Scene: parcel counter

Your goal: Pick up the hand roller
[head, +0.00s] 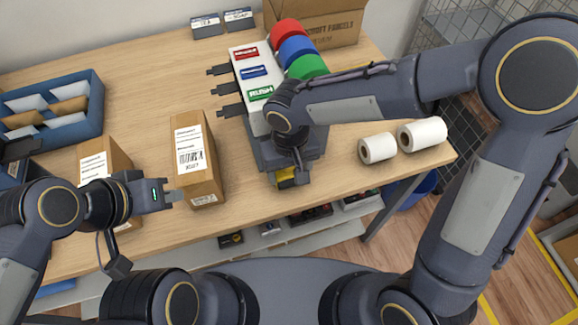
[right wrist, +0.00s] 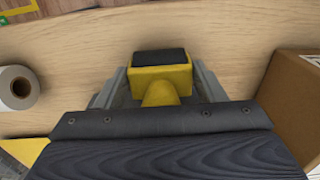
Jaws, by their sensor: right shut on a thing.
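The hand roller (right wrist: 160,76) is yellow with a dark top, and shows between my right gripper's fingers in the right wrist view. In the head view, a yellow part of the hand roller (head: 284,177) shows below my right wrist, near the front edge of the counter. My right gripper (right wrist: 161,94) is shut on it; the arm hides most of the hold in the head view. I cannot tell whether it is clear of the counter. My left gripper (head: 174,195) is beside a tall carton's left side; its jaw gap is not clear.
The labelled carton (head: 200,180) stands left of my right gripper, another carton (head: 107,160) further left. Two white rolls (head: 377,148) lie to the right. A dispenser with red, blue and green rolls (head: 298,47) stands behind. A blue tray (head: 90,119) is at far left.

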